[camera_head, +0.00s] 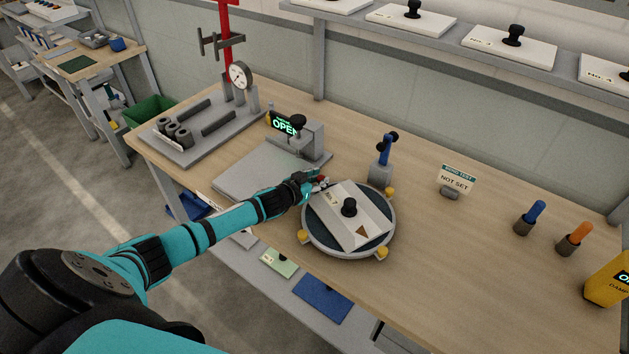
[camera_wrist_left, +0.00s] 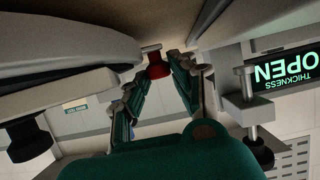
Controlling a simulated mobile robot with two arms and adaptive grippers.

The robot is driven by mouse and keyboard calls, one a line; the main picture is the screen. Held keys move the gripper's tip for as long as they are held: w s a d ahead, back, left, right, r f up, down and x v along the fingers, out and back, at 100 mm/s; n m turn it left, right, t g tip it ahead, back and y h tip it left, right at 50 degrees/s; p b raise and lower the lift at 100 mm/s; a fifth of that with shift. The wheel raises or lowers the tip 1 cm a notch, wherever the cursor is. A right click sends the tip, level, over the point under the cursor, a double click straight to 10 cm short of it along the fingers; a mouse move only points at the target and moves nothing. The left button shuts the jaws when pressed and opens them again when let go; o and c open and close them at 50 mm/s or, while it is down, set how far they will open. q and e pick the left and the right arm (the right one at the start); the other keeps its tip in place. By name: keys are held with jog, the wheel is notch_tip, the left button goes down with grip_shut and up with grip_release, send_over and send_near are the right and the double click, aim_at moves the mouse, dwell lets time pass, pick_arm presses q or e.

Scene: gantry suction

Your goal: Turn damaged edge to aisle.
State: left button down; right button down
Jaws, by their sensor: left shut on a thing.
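A white plate (camera_head: 332,207) marked with a number lies on a round grey turntable (camera_head: 306,218) with yellow knobs on its rim. The plate has a black knob (camera_head: 349,207) on top. A brown triangle (camera_head: 362,230), perhaps the damaged edge, is at its near right side, facing the table's front. My left gripper (camera_head: 318,182) is at the turntable's far left rim, shut on a small red knob. In the left wrist view the red knob (camera_wrist_left: 157,70) sits between my fingertips, partly hidden by them. My right gripper is out of view.
A thickness gauge with a green OPEN display (camera_head: 286,124) stands just behind my left forearm. A blue-handled clamp (camera_head: 385,150) stands close behind the turntable. A NOT SET sign (camera_head: 456,180) is to the right. The tabletop right of the turntable is mostly clear.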

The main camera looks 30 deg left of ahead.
pick_arm(q)
jog(key=c, duration=1.4)
grip_release()
jog(key=shift+s, duration=0.1)
jog(key=shift+s, duration=0.25)
jog(key=v, duration=1.1)
jog(key=shift+s+r, duration=0.15)
